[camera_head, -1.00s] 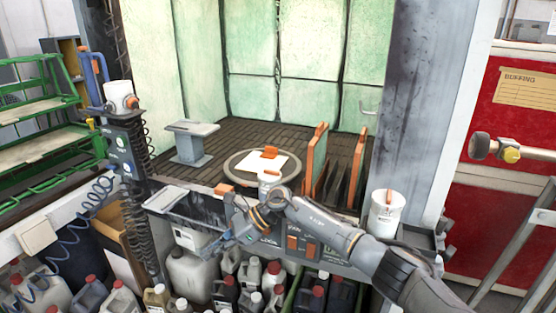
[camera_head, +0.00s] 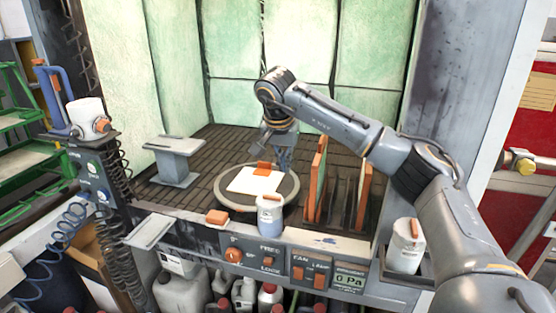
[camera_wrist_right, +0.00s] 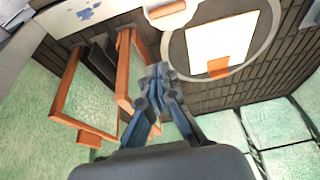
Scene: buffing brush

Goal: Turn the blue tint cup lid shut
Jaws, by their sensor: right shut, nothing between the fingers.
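A small white cup with a bluish band (camera_head: 270,218) stands at the front edge of the booth. An orange piece (camera_head: 271,198) lies across its lid. I take it for the blue tint cup, though I cannot read a label or tell how far the lid is turned. In the right wrist view a pale cup top (camera_wrist_right: 182,18) with an orange bar is cut off by the top edge. My right gripper (camera_head: 284,168) points down behind the cup, near the turntable, apart from the cup. Its fingers (camera_wrist_right: 158,72) are shut and empty. My left gripper is not in view.
A round turntable (camera_head: 228,204) holds a white panel with an orange block. Upright orange-edged panels (camera_head: 318,180) stand right of the cup. An orange block (camera_head: 217,217) lies to its left. White pots stand at the far left (camera_head: 84,112) and right (camera_head: 404,250).

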